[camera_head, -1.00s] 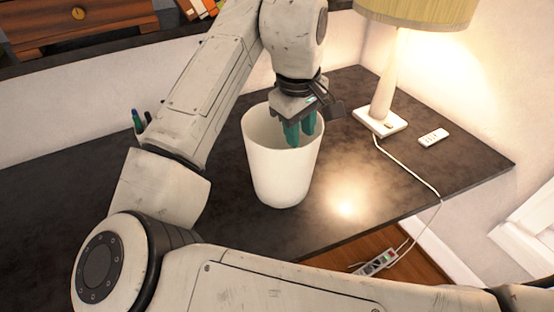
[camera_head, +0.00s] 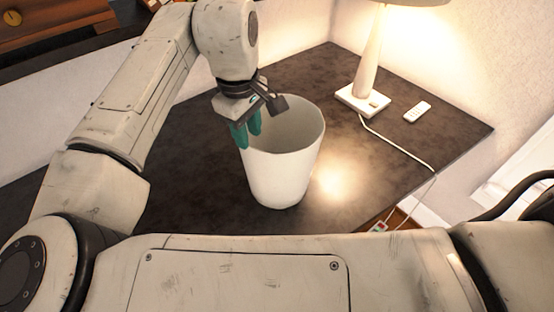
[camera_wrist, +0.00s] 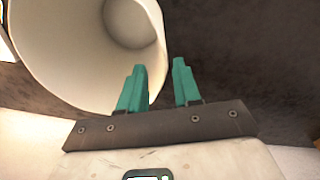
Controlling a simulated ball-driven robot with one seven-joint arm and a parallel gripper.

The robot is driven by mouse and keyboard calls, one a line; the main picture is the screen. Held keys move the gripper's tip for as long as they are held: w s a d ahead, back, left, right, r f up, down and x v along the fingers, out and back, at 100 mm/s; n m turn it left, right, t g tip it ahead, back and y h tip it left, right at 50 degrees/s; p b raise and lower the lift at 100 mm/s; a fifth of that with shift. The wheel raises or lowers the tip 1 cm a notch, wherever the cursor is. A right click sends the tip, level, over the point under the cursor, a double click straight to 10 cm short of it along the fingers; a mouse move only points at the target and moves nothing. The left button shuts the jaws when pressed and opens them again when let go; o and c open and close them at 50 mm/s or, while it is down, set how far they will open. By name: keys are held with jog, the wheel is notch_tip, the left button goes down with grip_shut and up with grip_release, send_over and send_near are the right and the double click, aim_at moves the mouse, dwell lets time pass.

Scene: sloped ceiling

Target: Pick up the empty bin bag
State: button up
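A white, tapered bin (camera_head: 282,175) stands upright on the dark table. It also shows in the wrist view (camera_wrist: 75,45), where its inside looks empty. I cannot make out a separate bag in it. My gripper (camera_head: 246,134) has teal fingers and is at the bin's left rim, pointing down. In the wrist view my gripper (camera_wrist: 160,88) is open, with a clear gap between its fingers. One finger overlaps the bin's opening and the other shows against the dark tabletop. I cannot tell whether either finger touches the rim.
The dark table (camera_head: 400,155) has free room right of the bin. A lit lamp (camera_head: 369,60) stands behind to the right, with its cord (camera_head: 400,147) running to the table's edge. A white remote (camera_head: 417,111) lies near it. A wooden drawer unit (camera_head: 40,22) is at the upper left.

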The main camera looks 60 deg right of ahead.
aim_at(253, 155)
jog(key=shift+s+d+f+p, duration=0.1)
jog(key=shift+f+p, duration=0.2)
jog(key=shift+f, duration=1.2)
jog(key=shift+s+d+f+p, duration=0.1)
jog(key=shift+f+p, duration=0.2)
jog(key=shift+f, duration=1.15)
jog(key=shift+c, duration=0.3)
grip_shut()
